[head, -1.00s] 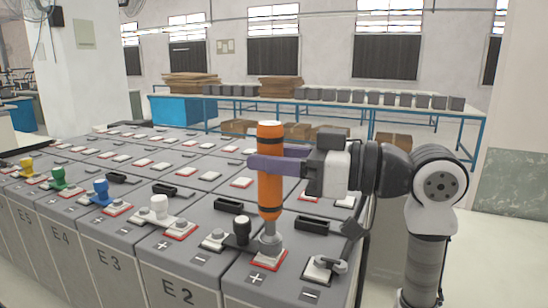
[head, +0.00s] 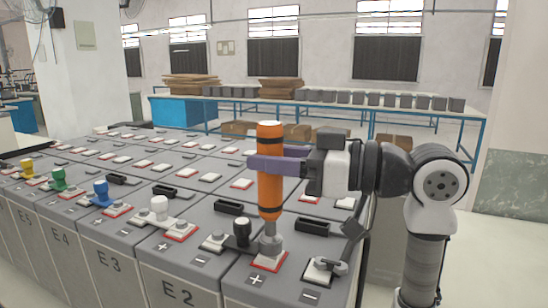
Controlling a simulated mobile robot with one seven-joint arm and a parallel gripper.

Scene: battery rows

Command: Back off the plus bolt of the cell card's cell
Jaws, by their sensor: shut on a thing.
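My gripper (head: 268,163) has purple fingers and is shut on an orange tool (head: 270,190) with black bands, held upright. The tool's grey socket end (head: 270,245) stands over the red-edged plus terminal (head: 267,262) of the nearest right cell; the bolt itself is hidden beneath it. That cell (head: 245,284) shows "+" and "−" marks, but its number is out of view. Its minus terminal (head: 319,270) has a grey clamp on it. Cell E2 (head: 178,290) is to its left, then E3 (head: 109,265) and E4 (head: 60,237). I see no cell card.
A black-capped link (head: 242,232) is close left of the socket. White (head: 159,207), blue (head: 101,192), green (head: 58,179) and yellow (head: 27,168) capped links follow leftward. Black handles stand on cell tops. Tables with boxes are at the back.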

